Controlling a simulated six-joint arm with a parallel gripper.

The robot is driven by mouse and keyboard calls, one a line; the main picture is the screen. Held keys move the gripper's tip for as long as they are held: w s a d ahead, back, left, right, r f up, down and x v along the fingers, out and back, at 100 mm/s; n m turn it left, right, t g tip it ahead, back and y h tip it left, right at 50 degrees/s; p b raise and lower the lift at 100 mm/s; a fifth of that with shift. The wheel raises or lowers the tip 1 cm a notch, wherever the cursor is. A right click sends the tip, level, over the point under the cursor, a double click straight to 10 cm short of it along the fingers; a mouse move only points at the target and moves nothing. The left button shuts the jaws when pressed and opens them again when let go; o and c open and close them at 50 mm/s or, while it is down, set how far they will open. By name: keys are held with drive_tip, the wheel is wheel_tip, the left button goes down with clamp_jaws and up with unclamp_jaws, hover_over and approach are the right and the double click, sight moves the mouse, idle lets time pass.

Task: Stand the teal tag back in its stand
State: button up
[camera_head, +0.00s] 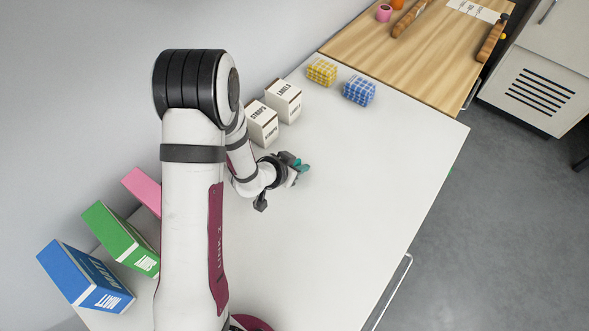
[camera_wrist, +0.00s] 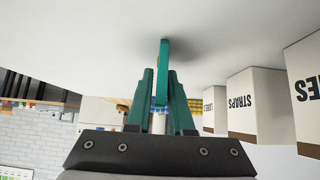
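My gripper (camera_head: 295,168) is low over the white table (camera_head: 365,180), past the white boxes. In the wrist view, which is upside down, its two green fingers (camera_wrist: 161,85) are close together. The teal tag (camera_wrist: 164,58) shows between their tips, nearly edge-on, and sticks out past them towards the table surface. The fingers appear closed on it. In the head view the teal tag (camera_head: 304,166) is a small patch at the fingertips. I cannot tell if its end touches the table. I cannot make out the stand in either view.
The STRAPS box (camera_head: 262,122) and LABELS box (camera_head: 284,98) stand behind my gripper. A yellow checked block (camera_head: 321,71) and blue checked block (camera_head: 359,90) lie farther off. Pink, green (camera_head: 120,238) and blue (camera_head: 84,275) boxes stand at the left. The table's right side is clear.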

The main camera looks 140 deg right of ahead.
clamp_jaws()
drive_tip(key=shift+r, duration=0.15)
